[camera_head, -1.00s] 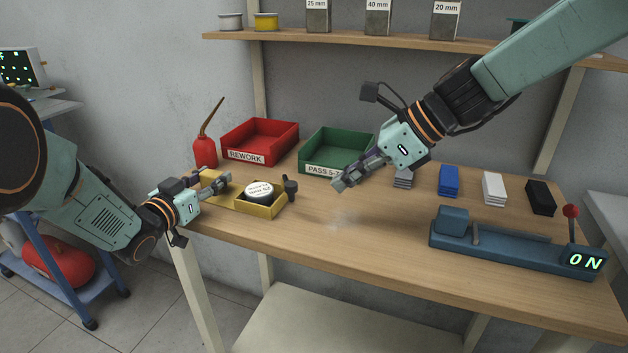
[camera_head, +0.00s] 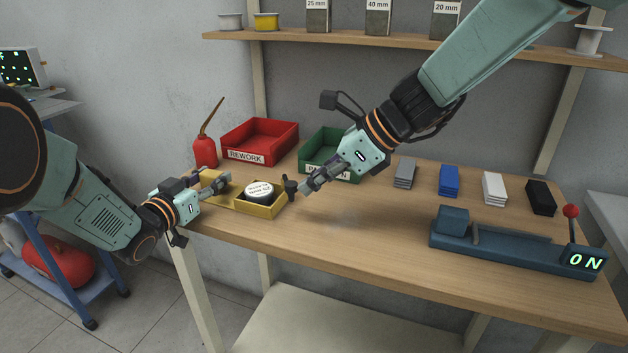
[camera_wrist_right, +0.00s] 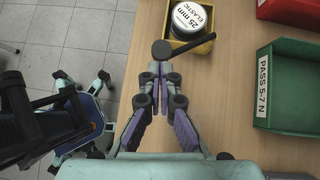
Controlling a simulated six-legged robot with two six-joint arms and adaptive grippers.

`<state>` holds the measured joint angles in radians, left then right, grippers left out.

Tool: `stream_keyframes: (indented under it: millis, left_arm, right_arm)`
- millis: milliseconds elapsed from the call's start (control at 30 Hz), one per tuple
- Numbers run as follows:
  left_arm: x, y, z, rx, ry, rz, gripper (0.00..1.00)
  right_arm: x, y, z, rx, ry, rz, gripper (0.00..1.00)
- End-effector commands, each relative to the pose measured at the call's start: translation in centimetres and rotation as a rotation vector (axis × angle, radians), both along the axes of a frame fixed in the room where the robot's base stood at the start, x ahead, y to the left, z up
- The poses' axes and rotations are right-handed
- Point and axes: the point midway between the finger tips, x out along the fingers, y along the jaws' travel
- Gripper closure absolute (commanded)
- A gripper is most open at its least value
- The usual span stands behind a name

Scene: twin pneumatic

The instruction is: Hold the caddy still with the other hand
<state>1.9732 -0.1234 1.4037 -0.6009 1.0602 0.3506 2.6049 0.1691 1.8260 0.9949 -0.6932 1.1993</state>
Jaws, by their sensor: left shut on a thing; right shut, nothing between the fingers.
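The yellow caddy (camera_head: 262,213) stands near the bench's front left edge and holds a round black roll with a white label (camera_head: 259,190) reading 25 mm elastic in the right wrist view (camera_wrist_right: 192,18). A dark knobbed piece (camera_head: 290,186) stands at the caddy's right side and shows in the right wrist view (camera_wrist_right: 161,50). My left gripper (camera_head: 228,181) is shut on the caddy's left end; its fingers hide the exact contact. My right gripper (camera_head: 304,189) is shut and empty, just right of the knobbed piece. Whether they touch I cannot tell.
The red REWORK bin (camera_head: 258,143) and green PASS bin (camera_head: 318,145) stand behind. A red oil can (camera_head: 205,152) is at the back left. Several strip stacks and a blue fixture (camera_head: 500,245) showing ON are to the right. The bench's front middle is clear.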

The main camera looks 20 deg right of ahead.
Motion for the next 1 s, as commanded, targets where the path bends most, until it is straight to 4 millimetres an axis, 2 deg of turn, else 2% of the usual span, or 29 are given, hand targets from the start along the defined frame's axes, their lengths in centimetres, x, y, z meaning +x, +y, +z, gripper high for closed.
stream_keyframes:
  millis: [567, 1000]
  left_arm:
    - [0.0, 0.0, -0.1, 0.001, 0.001, 0.0, 0.93]
    - [0.0, 0.0, -0.1, 0.001, 0.001, -0.001, 0.93]
  right_arm:
    - [-0.3, 1.4, 0.0, 0.0, 0.0, 0.001, 1.0]
    - [-0.3, 5.5, 0.0, -0.003, -0.001, 0.004, 1.0]
